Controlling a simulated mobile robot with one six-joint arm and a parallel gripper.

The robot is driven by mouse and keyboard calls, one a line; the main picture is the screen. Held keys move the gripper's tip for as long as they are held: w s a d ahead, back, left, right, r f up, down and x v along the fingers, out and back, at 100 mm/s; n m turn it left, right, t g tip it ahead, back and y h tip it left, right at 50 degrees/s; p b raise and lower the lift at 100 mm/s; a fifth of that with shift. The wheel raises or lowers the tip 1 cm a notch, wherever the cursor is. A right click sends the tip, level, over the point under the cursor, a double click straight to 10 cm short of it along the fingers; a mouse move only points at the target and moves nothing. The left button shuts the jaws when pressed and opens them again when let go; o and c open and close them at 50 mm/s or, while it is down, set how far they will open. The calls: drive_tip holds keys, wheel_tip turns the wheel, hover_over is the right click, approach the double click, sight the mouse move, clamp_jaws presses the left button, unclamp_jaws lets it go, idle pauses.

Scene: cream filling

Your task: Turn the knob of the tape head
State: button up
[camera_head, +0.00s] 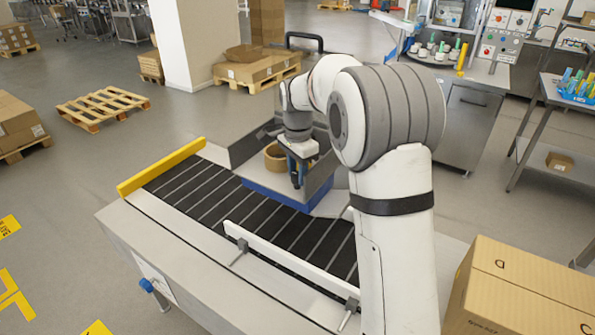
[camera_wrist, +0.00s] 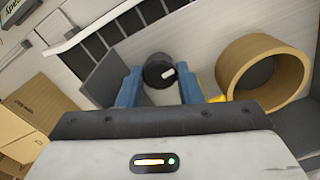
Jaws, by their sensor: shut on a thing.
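The knob (camera_wrist: 155,66) is round and black with a white mark. In the wrist view it sits between the two blue fingers of my gripper (camera_wrist: 160,82), which is shut on it. In the head view my gripper (camera_head: 297,180) reaches down into the tape head (camera_head: 262,188), a grey housing with a blue lower edge beside the conveyor. The knob is hidden there by my gripper. A brown tape roll (camera_head: 275,153) is on the tape head just left of my gripper; it also shows right of the fingers in the wrist view (camera_wrist: 296,76).
The black roller conveyor (camera_head: 215,196) has a yellow bar (camera_head: 160,168) at its far left end and a white guide rail (camera_head: 290,262) along its near side. A cardboard box (camera_head: 520,290) stands at the lower right. The rollers are clear.

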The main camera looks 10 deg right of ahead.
drive_tip(key=n, duration=0.8)
drive_tip(key=shift+n, duration=0.3)
drive_tip(key=n, duration=0.4)
drive_tip(key=shift+n, duration=2.2)
drive_tip(key=o, duration=0.7)
